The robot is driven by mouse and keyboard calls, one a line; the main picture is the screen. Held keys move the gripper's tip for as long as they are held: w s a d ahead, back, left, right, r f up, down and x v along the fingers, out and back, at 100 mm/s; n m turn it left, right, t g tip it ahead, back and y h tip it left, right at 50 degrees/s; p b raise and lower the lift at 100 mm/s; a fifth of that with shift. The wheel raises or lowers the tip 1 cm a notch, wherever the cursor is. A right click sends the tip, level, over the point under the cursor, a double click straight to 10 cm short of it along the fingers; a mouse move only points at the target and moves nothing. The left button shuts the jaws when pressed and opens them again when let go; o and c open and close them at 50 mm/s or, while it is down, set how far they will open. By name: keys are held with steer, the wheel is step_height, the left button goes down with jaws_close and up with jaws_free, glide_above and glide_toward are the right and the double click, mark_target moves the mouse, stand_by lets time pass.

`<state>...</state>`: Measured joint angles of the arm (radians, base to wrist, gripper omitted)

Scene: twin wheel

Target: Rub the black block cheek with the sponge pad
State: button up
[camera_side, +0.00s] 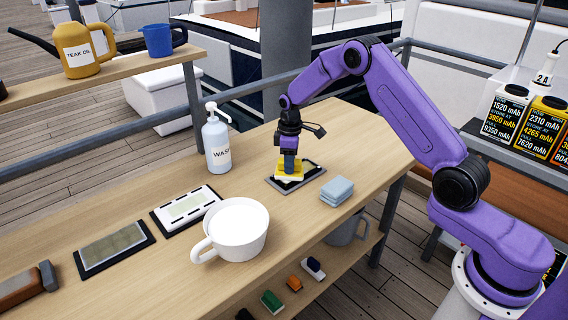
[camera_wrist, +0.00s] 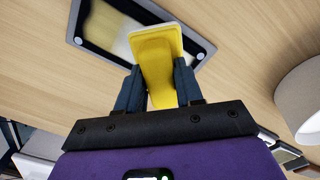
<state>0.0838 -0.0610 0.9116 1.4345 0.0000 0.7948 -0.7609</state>
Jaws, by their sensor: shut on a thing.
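My gripper (camera_side: 289,162) is shut on the yellow sponge pad (camera_side: 298,173), which has a pale edge and points down. In the wrist view the sponge pad (camera_wrist: 157,55) sits between both fingers of my gripper (camera_wrist: 158,82). The black block cheek (camera_side: 311,169) appears to be the dark plate in a grey-edged holder on the bench, directly under the sponge. The wrist view shows the cheek (camera_wrist: 194,43) with a whitish to tan patch on its left part. The sponge overlaps the cheek; whether it touches the surface I cannot tell. The sponge hides part of the cheek.
A folded light-blue cloth or pad (camera_side: 337,190) lies just right of the cheek. A white mug (camera_side: 238,229), a pump bottle (camera_side: 217,142), a white panel (camera_side: 187,207) and an olive panel (camera_side: 114,248) stand or lie leftward. The bench behind the cheek is clear.

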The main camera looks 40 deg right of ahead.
steer(key=shift+d, duration=4.3)
steer(key=shift+a, duration=6.2)
steer(key=shift+d+r, duration=0.15)
steer(key=shift+r, duration=3.9)
